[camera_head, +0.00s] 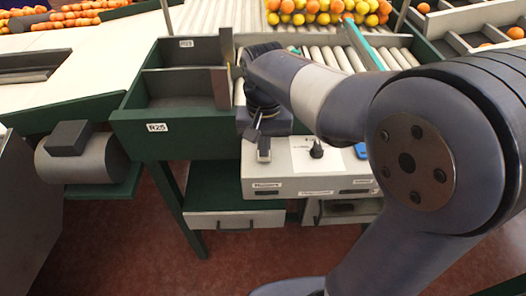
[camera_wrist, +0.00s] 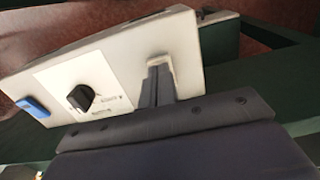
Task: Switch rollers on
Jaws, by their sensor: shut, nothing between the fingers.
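A pale control box (camera_head: 300,178) is fixed to the front of the green roller table, with a black knob (camera_head: 316,150) and a blue switch (camera_head: 361,151) on top. A grey lever-like part (camera_head: 264,156) shows at its left end, under my gripper (camera_head: 259,130). In the wrist view, the panel (camera_wrist: 130,58) has the black knob (camera_wrist: 80,97) and the blue switch (camera_wrist: 33,107) to the left of my gripper (camera_wrist: 158,82). The gripper is shut and empty, its fingers at the lever end of the panel. The lever is mostly hidden; I cannot tell its position or whether the fingers touch it.
Metal rollers (camera_head: 330,57) lie behind the gripper, with oranges and lemons (camera_head: 320,10) at the far end. A green divided bin (camera_head: 180,88) stands at the left. A drawer (camera_head: 236,220) sits below the table. My arm covers much of the right side.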

